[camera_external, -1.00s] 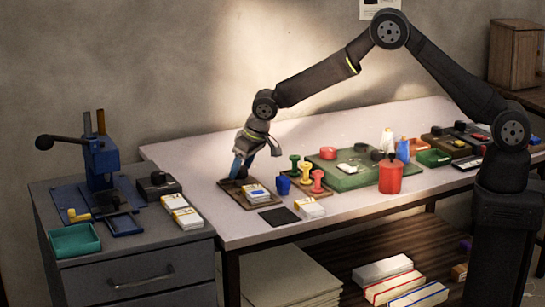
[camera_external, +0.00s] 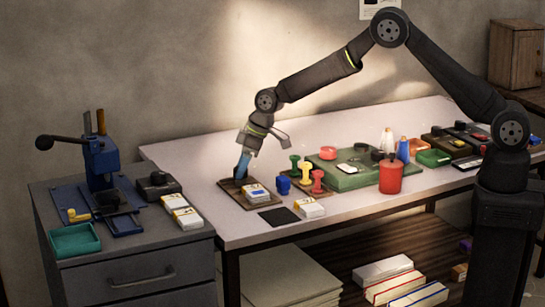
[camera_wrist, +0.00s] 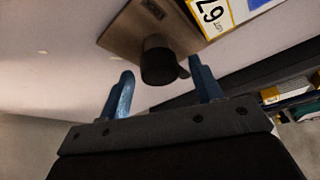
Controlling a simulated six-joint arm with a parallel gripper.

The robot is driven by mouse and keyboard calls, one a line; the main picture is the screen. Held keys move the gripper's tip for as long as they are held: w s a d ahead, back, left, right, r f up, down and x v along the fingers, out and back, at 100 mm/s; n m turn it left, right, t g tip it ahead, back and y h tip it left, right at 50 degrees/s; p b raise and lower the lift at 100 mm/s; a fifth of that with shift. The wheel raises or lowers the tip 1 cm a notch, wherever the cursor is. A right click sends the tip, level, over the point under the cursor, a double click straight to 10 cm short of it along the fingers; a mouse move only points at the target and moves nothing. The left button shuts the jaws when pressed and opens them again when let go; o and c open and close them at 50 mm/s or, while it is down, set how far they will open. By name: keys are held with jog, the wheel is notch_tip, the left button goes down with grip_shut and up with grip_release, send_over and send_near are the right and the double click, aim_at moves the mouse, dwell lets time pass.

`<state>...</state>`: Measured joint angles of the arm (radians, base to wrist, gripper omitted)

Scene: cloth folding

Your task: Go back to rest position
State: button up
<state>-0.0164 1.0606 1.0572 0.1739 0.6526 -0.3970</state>
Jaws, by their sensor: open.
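My gripper (camera_external: 243,167) is open above the left part of a small brown board (camera_external: 232,187) on the pale table. In the wrist view, its two blue fingers (camera_wrist: 161,92) stand apart with a dark round knob (camera_wrist: 158,62) showing between and beyond them. The knob is on the brown board (camera_wrist: 125,38), beside a white and yellow labelled pack (camera_wrist: 212,14). Whether the fingers touch the knob cannot be told.
A stack of labelled cards (camera_external: 256,192) lies on the board. A blue press (camera_external: 100,160) stands on the left cabinet.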

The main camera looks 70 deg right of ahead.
jog(key=shift+n+y, duration=0.3)
jog(key=shift+n, duration=0.3)
